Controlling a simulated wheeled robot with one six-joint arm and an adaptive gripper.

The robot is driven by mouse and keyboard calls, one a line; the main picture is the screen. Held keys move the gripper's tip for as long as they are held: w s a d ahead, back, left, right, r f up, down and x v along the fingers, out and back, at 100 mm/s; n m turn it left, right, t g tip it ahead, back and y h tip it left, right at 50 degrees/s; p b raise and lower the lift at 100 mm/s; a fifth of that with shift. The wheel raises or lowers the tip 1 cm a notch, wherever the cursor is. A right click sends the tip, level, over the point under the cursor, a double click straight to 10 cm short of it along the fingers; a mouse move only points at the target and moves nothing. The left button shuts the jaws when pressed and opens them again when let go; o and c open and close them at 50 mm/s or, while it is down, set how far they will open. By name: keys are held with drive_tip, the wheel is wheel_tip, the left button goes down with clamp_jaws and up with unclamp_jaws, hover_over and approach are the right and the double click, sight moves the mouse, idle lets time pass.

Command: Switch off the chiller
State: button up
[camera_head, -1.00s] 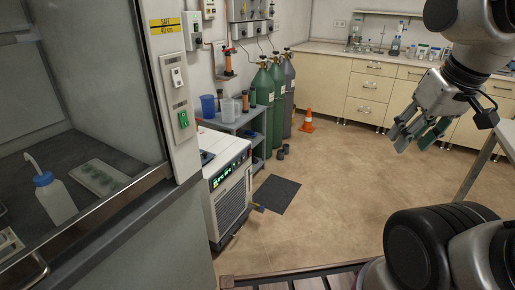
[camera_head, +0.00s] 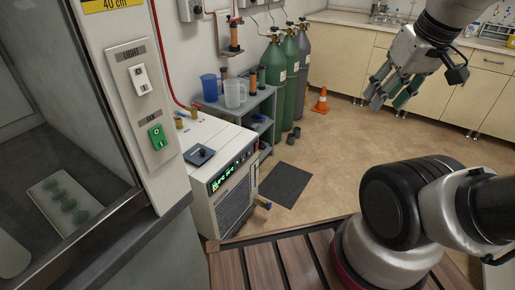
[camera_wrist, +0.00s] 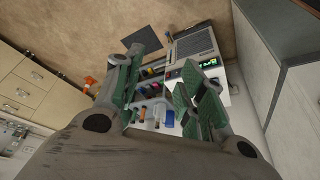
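The chiller (camera_head: 212,140) is a white box on the floor, left of centre in the head view. Its front has a lit green display (camera_head: 222,178) with small controls beside it, too small to tell apart, above a dark grille (camera_head: 237,202). A dark square fitting (camera_head: 199,154) is on its top. The chiller (camera_wrist: 192,42) and its lit display (camera_wrist: 209,63) also show in the wrist view, partly behind the fingers. My gripper (camera_head: 383,97) hangs at the upper right, well apart from the chiller. In the wrist view its green-padded fingers (camera_wrist: 167,78) are spread and hold nothing.
A fume hood with a LIGHT switch (camera_head: 140,79) and a green FAN switch (camera_head: 157,136) stands close on the left. A grey shelf (camera_head: 255,98) with jugs and gas cylinders (camera_head: 272,70) are behind the chiller. A dark mat (camera_head: 285,185) lies on open floor, near an orange cone (camera_head: 320,100).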

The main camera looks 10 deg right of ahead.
drive_tip(key=shift+c, duration=0.2)
